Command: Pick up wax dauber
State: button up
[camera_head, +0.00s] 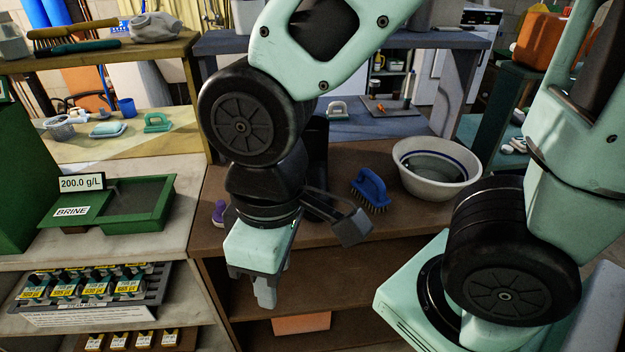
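A small purple object with a rounded end (219,212) stands on the brown wooden bench top, left of my wrist. It may be the wax dauber, but it is too small to be sure. My gripper (265,293) points down in front of the bench's front edge, to the right of and nearer than the purple object, and apart from it. The fingers overlap in this view, so I cannot tell whether they are open or shut. I see nothing held between them.
A blue scrub brush (371,190) and a white bowl with a blue band (436,168) stand on the bench to the right. A green brine tray (112,205) stands on the left counter. A shelf (330,268) lies below the bench top.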

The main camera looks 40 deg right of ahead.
aim_at(221, 205)
jog(key=i+j+z, duration=0.35)
jog(key=z, duration=0.15)
jog(key=i+j+z, duration=0.3)
jog(key=j+z, duration=0.2)
